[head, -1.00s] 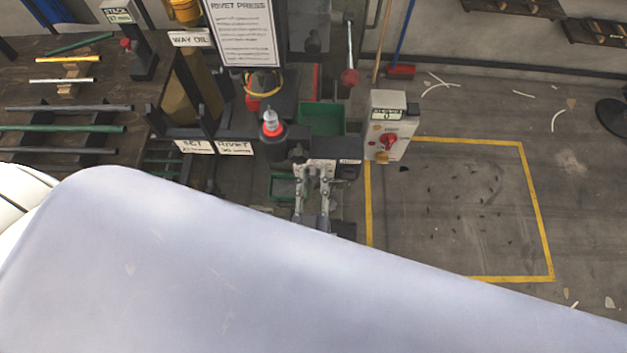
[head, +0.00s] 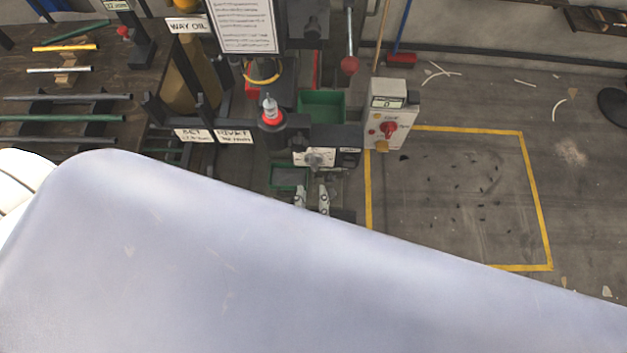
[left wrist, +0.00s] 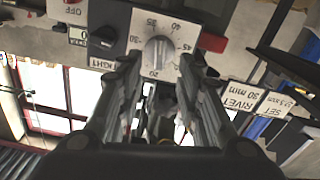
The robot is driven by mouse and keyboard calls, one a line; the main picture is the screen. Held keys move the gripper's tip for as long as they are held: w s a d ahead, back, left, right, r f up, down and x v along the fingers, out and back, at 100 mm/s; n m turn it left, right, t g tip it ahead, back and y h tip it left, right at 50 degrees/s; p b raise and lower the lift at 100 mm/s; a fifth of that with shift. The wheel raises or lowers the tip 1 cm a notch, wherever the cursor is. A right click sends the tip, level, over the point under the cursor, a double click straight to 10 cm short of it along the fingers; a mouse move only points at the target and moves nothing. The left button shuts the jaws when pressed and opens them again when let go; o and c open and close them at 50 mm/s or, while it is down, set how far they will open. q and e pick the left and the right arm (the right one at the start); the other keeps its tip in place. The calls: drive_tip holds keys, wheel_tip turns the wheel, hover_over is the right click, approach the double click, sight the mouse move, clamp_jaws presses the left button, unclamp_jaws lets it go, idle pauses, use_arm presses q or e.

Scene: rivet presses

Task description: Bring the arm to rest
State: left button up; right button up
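My left gripper (head: 312,194) shows just past the edge of my pale arm, which fills the lower part of the head view. Its two fingers are apart with nothing between them. In front of the fingertips is a white panel with a grey dial (head: 315,158) on the press. In the left wrist view my left gripper (left wrist: 159,72) is open, and the dial (left wrist: 158,55) with numbers around it appears beyond and between the fingertips, seemingly clear of them. My right gripper is not in view.
A control box with a red knob (head: 388,129) stands right of the dial. A red-collared bottle (head: 270,113) and a green bin (head: 321,106) are behind it. A dark rack with rods (head: 60,118) is at left. The yellow-marked floor (head: 460,190) at right holds only small scraps.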

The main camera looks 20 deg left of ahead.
use_arm(q)
drive_tip(key=s+f+m+g+h, duration=0.3)
drive_tip(key=f+h, duration=0.1)
drive_tip(key=f, duration=0.6)
drive_tip(key=s+f+m+g+h, duration=0.2)
drive_tip(key=f+m+g+h, duration=0.1)
drive_tip(key=f, duration=0.7)
drive_tip(key=s+a+f+g+y, duration=0.1)
drive_tip(key=s+a+f+g, duration=0.4)
drive_tip(key=s, duration=0.4)
drive_tip(key=s+a+f+m+g+y, duration=0.1)
drive_tip(key=s+a+f+g, duration=0.4)
drive_tip(key=s+a+f, duration=0.3)
drive_tip(key=shift+s+a+f+m, duration=0.15)
drive_tip(key=shift+s+a+m, duration=0.25)
drive_tip(key=shift+s, duration=0.8)
idle(0.4)
